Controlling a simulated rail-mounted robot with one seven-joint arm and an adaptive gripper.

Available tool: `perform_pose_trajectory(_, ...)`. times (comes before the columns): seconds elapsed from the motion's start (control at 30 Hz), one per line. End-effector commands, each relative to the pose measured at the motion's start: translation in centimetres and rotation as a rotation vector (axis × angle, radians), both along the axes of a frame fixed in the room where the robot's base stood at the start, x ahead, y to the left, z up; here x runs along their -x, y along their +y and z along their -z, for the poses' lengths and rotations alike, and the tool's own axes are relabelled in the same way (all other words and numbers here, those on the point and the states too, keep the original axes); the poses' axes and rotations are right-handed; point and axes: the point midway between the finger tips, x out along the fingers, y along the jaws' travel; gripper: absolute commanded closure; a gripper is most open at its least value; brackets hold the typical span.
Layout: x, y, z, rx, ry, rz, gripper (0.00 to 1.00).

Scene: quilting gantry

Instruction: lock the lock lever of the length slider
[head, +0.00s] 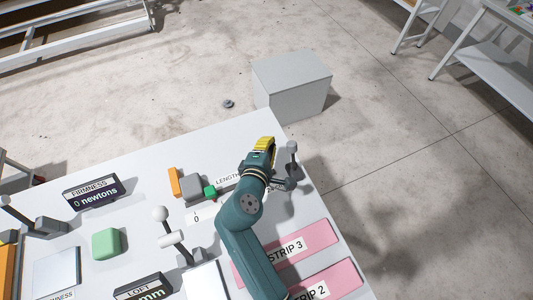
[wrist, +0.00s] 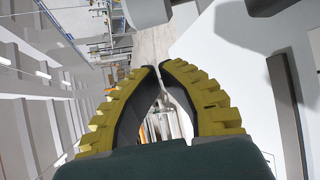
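The length slider (head: 192,187) is a grey block on the table, between an orange block and a green block. Its "LENGTH" label (head: 228,180) is partly covered by my arm. A grey upright lever with a rounded knob (head: 292,147) stands at the slider's right end, on a grey base; it appears to be the lock lever. My gripper (head: 265,143) has yellow fingers and is just left of this knob in the picture, apart from it. In the wrist view its fingertips (wrist: 158,67) are close together with a narrow gap and nothing between them.
A second lever with a white ball (head: 160,214) stands left of my arm. A green pad (head: 106,243) and a "FIRMNESS" display (head: 93,192) lie farther left. Pink strips (head: 318,241) lie right of my arm. A grey box (head: 292,85) stands on the floor beyond the table.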

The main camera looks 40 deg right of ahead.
Motion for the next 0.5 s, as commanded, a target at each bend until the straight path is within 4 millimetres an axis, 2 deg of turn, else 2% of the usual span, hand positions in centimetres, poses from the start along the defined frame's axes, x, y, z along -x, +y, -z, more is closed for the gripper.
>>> perform_pose_trajectory(0.17, -1.9, -2.7, 1.4, -0.001, -0.001, 0.003, 1.00)
perform_pose_trajectory(0.33, 0.4, -2.7, 0.1, -0.001, -0.001, -0.001, 1.00)
perform_pose_trajectory(0.5, 1.6, -2.7, -0.4, -0.001, -0.001, -0.001, 1.00)
